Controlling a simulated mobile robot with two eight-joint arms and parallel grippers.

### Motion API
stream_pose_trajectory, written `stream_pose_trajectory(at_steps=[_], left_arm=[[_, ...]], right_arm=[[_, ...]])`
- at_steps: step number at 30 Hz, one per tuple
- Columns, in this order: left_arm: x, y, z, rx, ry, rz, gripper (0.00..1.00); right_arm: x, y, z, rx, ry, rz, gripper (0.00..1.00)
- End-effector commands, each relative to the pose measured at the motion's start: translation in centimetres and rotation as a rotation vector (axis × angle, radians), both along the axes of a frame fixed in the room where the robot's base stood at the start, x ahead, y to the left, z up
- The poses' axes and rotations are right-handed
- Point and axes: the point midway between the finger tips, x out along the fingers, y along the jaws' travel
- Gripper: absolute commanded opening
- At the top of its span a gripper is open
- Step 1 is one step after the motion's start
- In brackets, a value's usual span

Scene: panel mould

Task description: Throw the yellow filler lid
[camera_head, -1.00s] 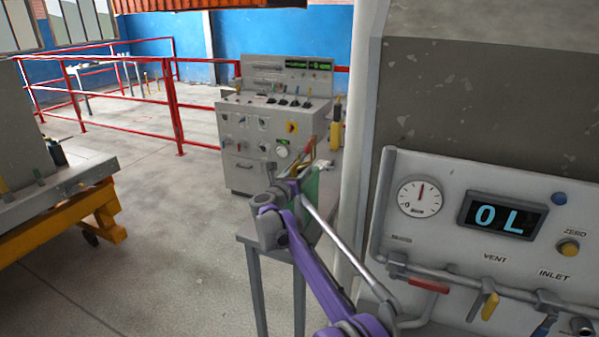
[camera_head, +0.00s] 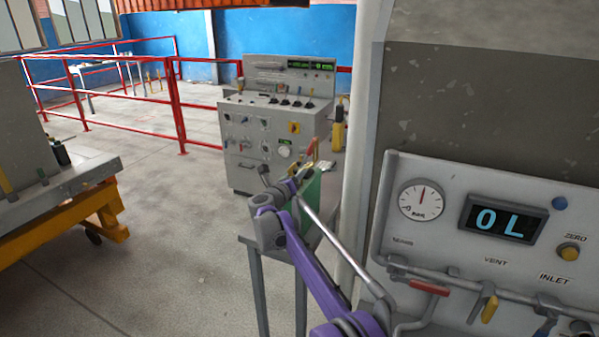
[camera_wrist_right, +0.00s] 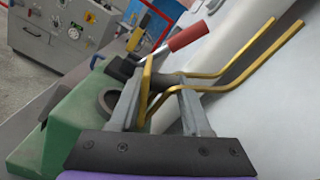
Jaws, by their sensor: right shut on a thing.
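A green can (camera_head: 312,190) stands on a small grey stand beside the pale column. In the right wrist view the can (camera_wrist_right: 60,125) fills the lower left, with a dark round opening in its top. Bent yellow bars (camera_wrist_right: 235,72), which look like the yellow filler lid's lever, run through and past my right gripper (camera_wrist_right: 155,88). The right gripper is shut on the yellow part, beside the opening. In the head view my right gripper (camera_head: 290,182) is at the can, its fingertips partly hidden. A red-handled lever (camera_wrist_right: 188,36) shows just beyond the fingers. My left gripper is out of view.
A panel (camera_head: 410,245) with a gauge, a display reading "0L" and valve levers stands close on the right. A grey control console (camera_head: 270,125) is behind the stand. Red rails (camera_head: 178,115) and a yellow-legged bench (camera_head: 105,205) are on the left. The floor between is clear.

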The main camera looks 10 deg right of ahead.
Motion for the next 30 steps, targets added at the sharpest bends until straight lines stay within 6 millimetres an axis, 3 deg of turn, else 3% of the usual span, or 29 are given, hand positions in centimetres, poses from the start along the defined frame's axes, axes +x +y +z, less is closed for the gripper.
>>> stream_pose_trajectory(at_steps=[15,30], left_arm=[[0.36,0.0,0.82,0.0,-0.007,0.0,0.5],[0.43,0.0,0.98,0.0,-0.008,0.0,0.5]], right_arm=[[0.59,0.8,-0.09,-0.201,0.135,-0.001,0.0],[0.74,1.02,-0.22,-0.267,0.179,-0.002,0.0]])
